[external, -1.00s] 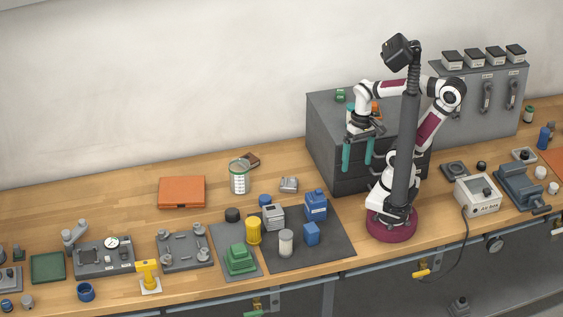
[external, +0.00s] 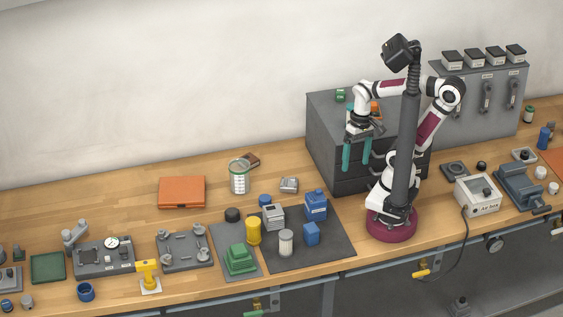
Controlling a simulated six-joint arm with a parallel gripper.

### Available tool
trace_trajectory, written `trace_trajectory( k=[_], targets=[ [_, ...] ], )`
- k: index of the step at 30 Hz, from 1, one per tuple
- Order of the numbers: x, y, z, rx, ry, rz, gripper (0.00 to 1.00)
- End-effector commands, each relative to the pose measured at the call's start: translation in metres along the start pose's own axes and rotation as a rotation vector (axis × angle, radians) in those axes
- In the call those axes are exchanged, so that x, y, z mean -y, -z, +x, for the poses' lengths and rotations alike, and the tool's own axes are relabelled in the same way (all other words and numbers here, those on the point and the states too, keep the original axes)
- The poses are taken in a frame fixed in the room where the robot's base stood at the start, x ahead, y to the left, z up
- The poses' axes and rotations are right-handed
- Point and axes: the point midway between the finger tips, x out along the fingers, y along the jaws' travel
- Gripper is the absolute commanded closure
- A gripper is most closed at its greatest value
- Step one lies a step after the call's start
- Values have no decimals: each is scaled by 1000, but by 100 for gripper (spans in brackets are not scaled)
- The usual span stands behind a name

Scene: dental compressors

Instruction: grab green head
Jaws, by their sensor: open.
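A green stepped block (external: 239,259) sits on a grey mat on the bench, left of centre. A small green item (external: 340,95) stands on top of the dark drawer cabinet. I cannot tell from this view which green thing is the green head. My gripper (external: 356,157) has two teal fingers pointing down, spread apart and empty. It hangs in front of the cabinet, well above the bench, to the right of and higher than the green block.
A yellow cylinder (external: 254,231) stands close to the green block. The drawer cabinet (external: 325,150) is behind my gripper. An orange case (external: 181,191) lies further left.

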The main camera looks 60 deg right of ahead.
Motion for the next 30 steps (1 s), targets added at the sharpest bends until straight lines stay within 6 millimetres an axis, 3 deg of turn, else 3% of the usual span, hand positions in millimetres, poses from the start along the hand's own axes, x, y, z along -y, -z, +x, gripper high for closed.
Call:
trace_trajectory(
  k=[2,5,6,8,9,12,13,16,18,20,23,30],
  targets=[
    [13,21,6,-45,-5,-235,10],
    [63,76,27,-199,-36,-919,10],
    [95,97,39,-287,-71,-1259,10],
    [149,122,58,-436,-159,-1760,10],
    [186,131,71,-542,-248,-2079,10],
    [274,128,104,-825,-611,-2791,10],
    [296,122,112,881,737,2873,10],
    [351,90,136,762,895,2224,10],
    [372,68,147,696,970,1909,10],
    [382,55,152,658,1013,1735,10],
    [387,46,165,625,1042,1611,10],
    [382,49,203,624,1046,1602,10]
  ],
)
